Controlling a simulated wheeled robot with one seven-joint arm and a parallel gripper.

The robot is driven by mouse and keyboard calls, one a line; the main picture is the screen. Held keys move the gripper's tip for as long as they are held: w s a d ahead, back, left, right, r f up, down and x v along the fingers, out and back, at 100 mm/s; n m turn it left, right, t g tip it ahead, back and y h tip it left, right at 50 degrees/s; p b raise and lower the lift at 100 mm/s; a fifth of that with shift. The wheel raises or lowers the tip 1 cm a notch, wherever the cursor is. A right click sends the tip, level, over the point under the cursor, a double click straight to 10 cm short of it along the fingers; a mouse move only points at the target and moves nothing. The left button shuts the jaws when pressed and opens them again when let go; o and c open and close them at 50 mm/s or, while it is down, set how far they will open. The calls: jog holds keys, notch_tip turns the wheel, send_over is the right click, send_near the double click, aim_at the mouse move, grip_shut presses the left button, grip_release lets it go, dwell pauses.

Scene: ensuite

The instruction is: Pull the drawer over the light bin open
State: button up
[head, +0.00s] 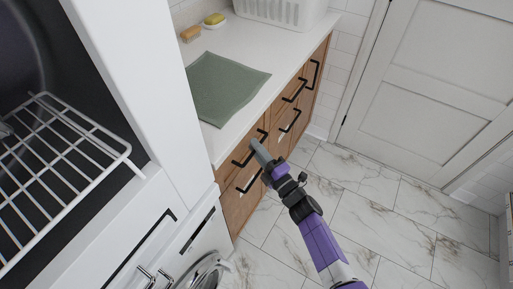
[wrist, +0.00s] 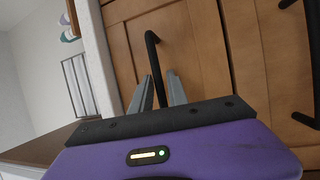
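The wooden cabinet (head: 238,205) under the white counter has drawer fronts with black bar handles above lower fronts. In the head view my gripper (head: 257,146) is at the upper front nearest me, by its black handle (head: 238,163). In the wrist view my gripper (wrist: 160,80) has its two grey fingers on either side of a black handle (wrist: 152,45), apart, with a thin gap visible beside the bar. The drawer front (wrist: 190,45) looks closed.
A green mat (head: 225,88), a yellow sponge (head: 214,18), a brush (head: 190,33) and a white basket (head: 283,10) are on the counter. A white appliance with a wire rack (head: 60,150) stands at left. The marble floor (head: 350,210) is clear before the door (head: 430,80).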

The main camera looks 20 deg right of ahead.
jog(key=shift+c, duration=0.2)
grip_shut()
dwell(1.1)
